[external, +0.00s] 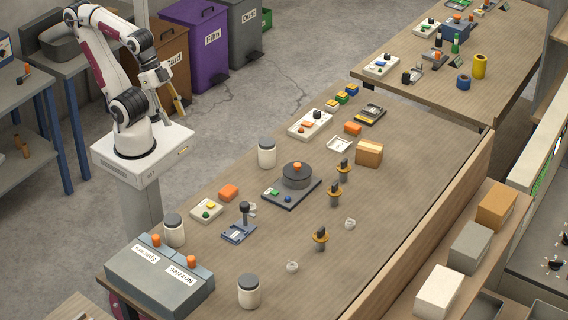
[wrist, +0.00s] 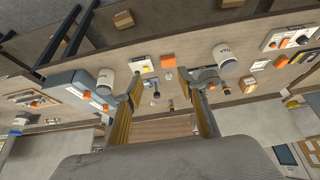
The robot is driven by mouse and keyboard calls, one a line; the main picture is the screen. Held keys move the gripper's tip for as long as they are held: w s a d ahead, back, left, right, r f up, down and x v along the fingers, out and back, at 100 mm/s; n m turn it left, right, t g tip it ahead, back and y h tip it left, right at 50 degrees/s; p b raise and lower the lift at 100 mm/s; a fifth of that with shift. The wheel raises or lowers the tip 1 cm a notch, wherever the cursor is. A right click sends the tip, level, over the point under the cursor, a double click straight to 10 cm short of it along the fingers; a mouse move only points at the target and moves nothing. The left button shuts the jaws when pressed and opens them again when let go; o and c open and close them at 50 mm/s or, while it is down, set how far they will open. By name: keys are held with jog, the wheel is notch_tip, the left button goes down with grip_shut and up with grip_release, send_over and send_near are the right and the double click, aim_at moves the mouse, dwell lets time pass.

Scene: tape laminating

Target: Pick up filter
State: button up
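My gripper (external: 176,103) hangs beside my base, off the left side of the workbench and high above the floor. In the wrist view my gripper (wrist: 167,100) has its two tan fingers spread wide with nothing between them. I cannot tell which thing is the filter. White jars with dark lids stand upright on the bench: one at the back (external: 267,154), one at the left (external: 174,231) and one in front (external: 249,291). Small pale ring-like pieces (external: 350,224) lie apart on the bench. My gripper touches none of these.
A grey box (external: 150,285) labelled Spacers and Nozzles sits at the bench's near left corner. A round dark device (external: 297,178), a blue press-like tool (external: 240,231), orange blocks (external: 229,192) and a cardboard box (external: 369,153) crowd the middle. The bench's right side is mostly clear.

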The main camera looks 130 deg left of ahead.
dwell(0.4)
jog(key=w+t, duration=0.4)
jog(key=w, duration=2.7)
jog(key=w+f+t, duration=0.2)
jog(key=w+f, duration=0.3)
jog(key=w, duration=0.6)
jog(key=t+h, duration=0.1)
jog(key=t, duration=0.1)
send_near(321, 239)
jog(key=shift+w+a+r+m, duration=0.2)
jog(key=shift+w+a+r, duration=0.1)
jog(key=shift+r, duration=0.15)
jog(key=shift+w+a+r+m, duration=0.2)
jog(key=shift+w+r, duration=0.1)
jog(key=shift+r, duration=0.15)
jog(key=shift+w, duration=0.1)
jog(key=shift+x, duration=1.2)
jog(key=shift+f, duration=0.1)
